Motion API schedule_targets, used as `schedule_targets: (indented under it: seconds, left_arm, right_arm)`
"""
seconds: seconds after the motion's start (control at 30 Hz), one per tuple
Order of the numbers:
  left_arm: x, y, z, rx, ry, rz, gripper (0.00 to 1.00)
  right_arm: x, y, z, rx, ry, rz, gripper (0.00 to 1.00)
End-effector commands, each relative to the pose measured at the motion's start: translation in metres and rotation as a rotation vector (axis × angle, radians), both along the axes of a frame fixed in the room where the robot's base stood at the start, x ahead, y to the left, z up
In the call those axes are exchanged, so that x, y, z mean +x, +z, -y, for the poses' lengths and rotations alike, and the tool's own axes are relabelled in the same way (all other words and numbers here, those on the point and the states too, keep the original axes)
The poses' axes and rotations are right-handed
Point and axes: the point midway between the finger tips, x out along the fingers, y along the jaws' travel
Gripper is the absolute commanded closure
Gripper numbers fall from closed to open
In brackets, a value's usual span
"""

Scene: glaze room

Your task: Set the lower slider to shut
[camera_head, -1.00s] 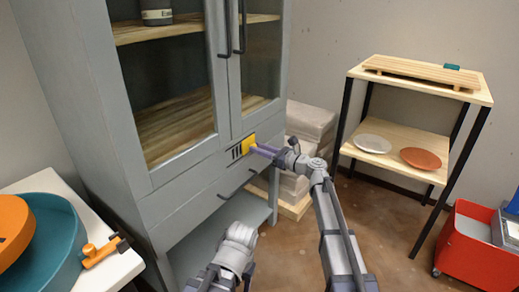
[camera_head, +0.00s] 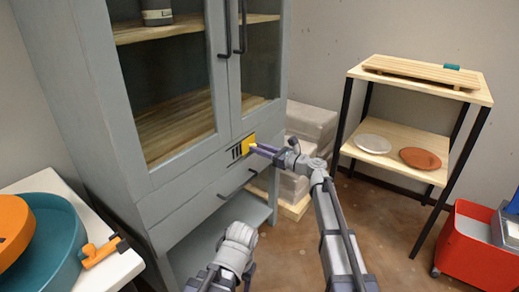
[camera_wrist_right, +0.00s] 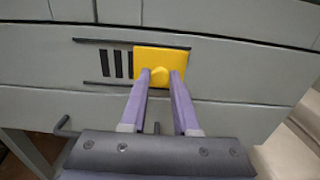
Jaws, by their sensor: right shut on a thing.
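The lower slider is a yellow plate (camera_head: 248,143) with a small knob on the grey cabinet's (camera_head: 180,190) front, below the glass doors. In the right wrist view the yellow plate (camera_wrist_right: 180,58) sits at the right end of its dark track, with dark vent slots (camera_wrist_right: 117,63) uncovered to its left. My right gripper (camera_head: 252,148) reaches it, and its purple fingers (camera_wrist_right: 160,76) are shut on the yellow knob (camera_wrist_right: 159,76). My left arm shows at the bottom of the head view, but its fingertips are not visible.
A drawer handle (camera_head: 237,185) sticks out below the slider. Black door handles (camera_head: 228,30) hang above it. White wrapped blocks (camera_head: 308,130) stand right of the cabinet. A wooden shelf rack (camera_head: 400,140) and a red cart (camera_head: 468,240) stand farther right.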

Motion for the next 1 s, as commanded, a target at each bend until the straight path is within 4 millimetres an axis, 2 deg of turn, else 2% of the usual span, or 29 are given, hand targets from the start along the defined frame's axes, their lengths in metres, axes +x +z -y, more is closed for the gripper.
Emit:
schedule_targets:
  seconds: [0.17, 0.4, 0.47, 0.77, 0.8, 1.0]
  left_arm:
    - [0.000, 0.000, 0.000, 0.000, 0.000, 0.000, 0.43]
    - [0.000, 0.000, 0.000, 0.000, 0.000, 0.000, 0.43]
    - [0.000, 0.000, 0.000, 0.000, 0.000, 0.000, 0.43]
    - [0.000, 0.000, 0.000, 0.000, 0.000, 0.000, 0.43]
    - [0.000, 0.000, 0.000, 0.000, 0.000, 0.000, 0.43]
    - [0.000, 0.000, 0.000, 0.000, 0.000, 0.000, 0.43]
  right_arm:
    - [-0.010, 0.000, -0.006, 0.000, 0.001, 0.000, 1.00]
    - [-0.050, 0.000, -0.033, 0.000, 0.003, 0.000, 1.00]
    - [-0.057, 0.000, -0.039, 0.000, 0.002, 0.000, 1.00]
    - [-0.059, 0.000, -0.042, -0.001, 0.006, 0.000, 1.00]
    - [-0.059, 0.000, -0.042, -0.001, 0.007, 0.000, 0.67]
    - [-0.058, 0.000, -0.042, -0.001, 0.005, -0.001, 0.45]
